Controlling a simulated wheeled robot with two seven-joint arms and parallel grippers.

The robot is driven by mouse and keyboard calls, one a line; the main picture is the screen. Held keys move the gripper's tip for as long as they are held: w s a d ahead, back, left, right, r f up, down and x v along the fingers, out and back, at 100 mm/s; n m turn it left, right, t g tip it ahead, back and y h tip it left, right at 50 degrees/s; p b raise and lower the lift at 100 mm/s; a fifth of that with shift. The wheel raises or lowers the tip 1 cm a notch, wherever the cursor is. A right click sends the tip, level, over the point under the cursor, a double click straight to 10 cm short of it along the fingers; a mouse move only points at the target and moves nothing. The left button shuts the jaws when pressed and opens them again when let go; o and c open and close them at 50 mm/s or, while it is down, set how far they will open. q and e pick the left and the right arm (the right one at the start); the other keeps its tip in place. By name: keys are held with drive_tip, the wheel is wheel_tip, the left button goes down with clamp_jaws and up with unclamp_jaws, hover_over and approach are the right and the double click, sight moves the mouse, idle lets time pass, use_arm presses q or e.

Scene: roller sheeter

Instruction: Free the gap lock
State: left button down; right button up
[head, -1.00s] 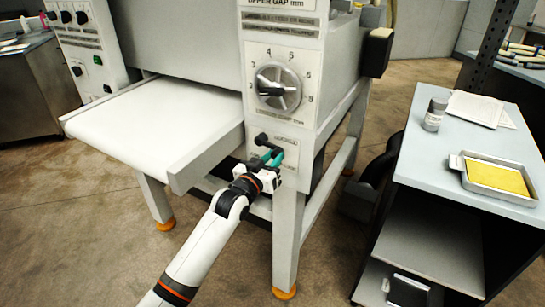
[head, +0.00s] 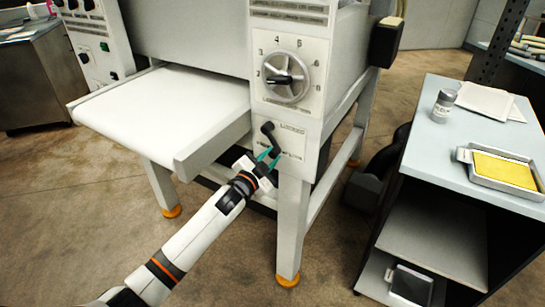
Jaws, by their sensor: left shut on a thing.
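The gap lock is a short black lever (head: 269,134) on the white front panel, below the numbered dial. Its round pivot end is at the top and its arm slants down and slightly right. A label beside it reads "LOCKED"; another label below is partly covered. My left gripper (head: 269,157), with teal fingers, reaches up from below and is shut on the lever's lower end. The fingers hide part of that end. My right gripper is not in view.
The gap dial (head: 285,77) sits just above the lock. The white sheeter bed (head: 165,110) juts out left of my arm. A machine leg (head: 291,230) stands below the panel. A grey cart (head: 440,160) with a jar and a yellow-filled tray is at right.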

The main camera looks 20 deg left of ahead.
use_arm(q)
drive_tip(key=shift+a+f+m, duration=0.2)
drive_tip(key=shift+a+m, duration=0.05)
drive_tip(key=shift+m, duration=0.25)
drive_tip(key=c, duration=1.2)
unclamp_jaws()
drive_tip(key=shift+a, duration=0.1)
drive_tip(key=s, duration=0.4)
drive_tip(key=s+a, duration=0.1)
drive_tip(key=s, duration=0.2)
drive_tip(key=s+a+b, duration=0.1)
drive_tip(key=s, duration=0.3)
drive_tip(key=shift+s+a, duration=0.1)
drive_tip(key=shift+s, duration=0.25)
drive_tip(key=shift+f, duration=0.15)
